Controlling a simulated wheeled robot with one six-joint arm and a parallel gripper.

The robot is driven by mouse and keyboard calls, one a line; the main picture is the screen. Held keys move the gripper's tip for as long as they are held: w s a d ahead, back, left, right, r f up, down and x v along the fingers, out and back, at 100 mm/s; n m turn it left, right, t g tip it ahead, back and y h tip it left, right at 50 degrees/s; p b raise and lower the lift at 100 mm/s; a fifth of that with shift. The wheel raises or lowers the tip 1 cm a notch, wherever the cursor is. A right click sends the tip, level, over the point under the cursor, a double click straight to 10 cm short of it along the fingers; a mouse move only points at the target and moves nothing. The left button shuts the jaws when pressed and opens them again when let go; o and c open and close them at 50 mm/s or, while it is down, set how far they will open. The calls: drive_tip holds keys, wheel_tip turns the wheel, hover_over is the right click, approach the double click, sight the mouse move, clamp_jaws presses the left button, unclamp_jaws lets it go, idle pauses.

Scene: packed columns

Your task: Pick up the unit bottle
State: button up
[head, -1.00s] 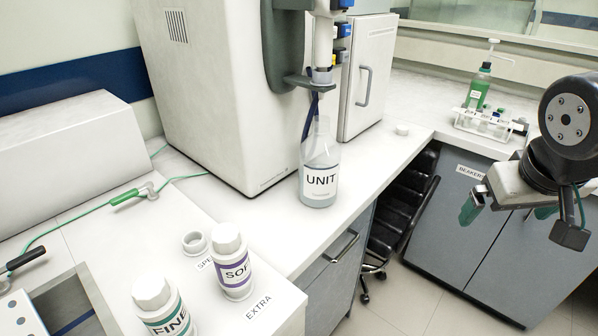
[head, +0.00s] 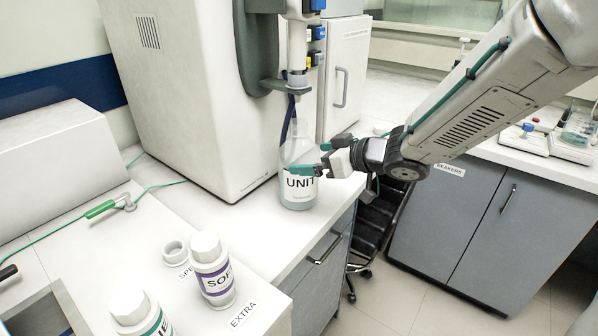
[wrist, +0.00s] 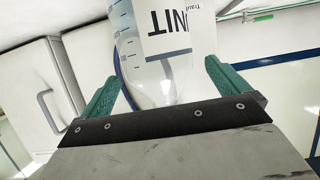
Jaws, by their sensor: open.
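The unit bottle (head: 298,188) is a clear bottle with a white UNIT label, standing upright on the white counter below the large white machine's nozzle. In the wrist view the bottle (wrist: 165,45) appears upside down, between the two green fingers of my gripper (wrist: 165,88). The fingers are open, with a gap to the bottle on the right side; contact on the left is unclear. Part of the bottle's upper body is hidden behind a finger in the head view.
The white machine (head: 190,90) stands close behind the bottle, with its nozzle (head: 297,80) directly above. A purple-labelled bottle (head: 213,275) and a green-labelled bottle (head: 140,318) stand at the front left. A small white ring (head: 175,253) lies near them. The counter's front edge is close to the bottle.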

drive_tip(key=x, duration=0.5)
drive_tip(key=shift+w+a, duration=0.15)
drive_tip(key=shift+w, duration=0.2)
drive_tip(key=shift+r, duration=0.1)
drive_tip(key=c, duration=1.3)
drive_tip(key=shift+c, duration=0.2)
drive_tip(key=shift+r, duration=0.1)
